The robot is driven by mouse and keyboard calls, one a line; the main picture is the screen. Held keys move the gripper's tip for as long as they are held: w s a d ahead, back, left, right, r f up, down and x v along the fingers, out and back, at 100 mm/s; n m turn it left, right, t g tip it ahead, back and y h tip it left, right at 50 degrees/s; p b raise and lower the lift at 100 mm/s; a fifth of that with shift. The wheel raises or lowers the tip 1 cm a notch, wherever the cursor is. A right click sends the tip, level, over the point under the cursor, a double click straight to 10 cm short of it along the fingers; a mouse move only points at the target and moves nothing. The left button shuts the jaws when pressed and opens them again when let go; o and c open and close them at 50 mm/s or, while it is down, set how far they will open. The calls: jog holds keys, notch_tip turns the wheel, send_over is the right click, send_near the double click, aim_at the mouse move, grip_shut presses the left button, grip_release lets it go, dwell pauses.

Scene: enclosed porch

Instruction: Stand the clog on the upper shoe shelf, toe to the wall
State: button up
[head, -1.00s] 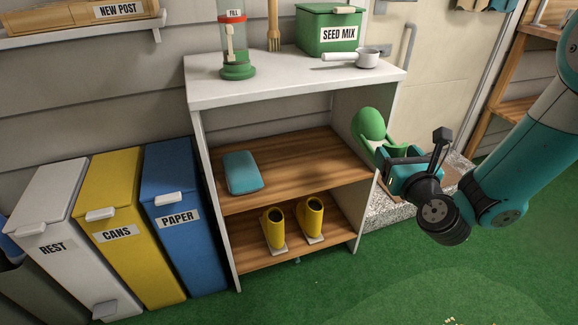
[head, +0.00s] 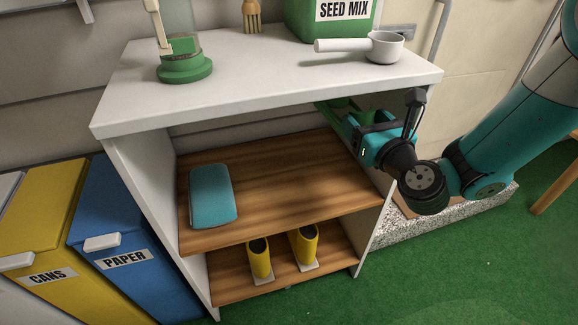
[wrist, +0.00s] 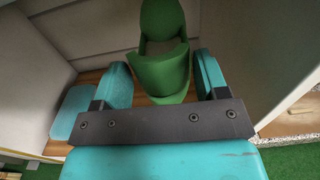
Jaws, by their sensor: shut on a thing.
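The green clog (wrist: 162,68) is between the two fingers of my gripper (wrist: 165,85) in the wrist view, and the fingers are shut on it. In the head view only a green strip of the clog (head: 343,108) shows beside my gripper (head: 352,125); the shelf unit's top hides most of it. My gripper is at the right end of the upper shoe shelf (head: 300,185), under the white top. The wooden shelf also shows below the clog in the wrist view (wrist: 145,98). Whether the clog touches the shelf I cannot tell.
A teal case (head: 212,196) lies at the left of the upper shelf. Yellow boots (head: 259,260) stand on the lower shelf (head: 235,284). The white top (head: 270,75) holds a white pan (head: 384,47) and the seed box (head: 300,15). The middle of the upper shelf is clear.

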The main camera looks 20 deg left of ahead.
jog(key=shift+w+a, duration=0.1)
jog(key=shift+f, duration=0.15)
notch_tip(320, 180, down, 20)
jog(key=b, duration=2)
jog(key=shift+r, duration=0.2)
jog(key=shift+f+b, duration=0.25)
jog(key=shift+b, duration=0.05)
jog(key=o, duration=1.1)
jog(key=shift+r, duration=0.1)
jog(key=shift+r, duration=0.15)
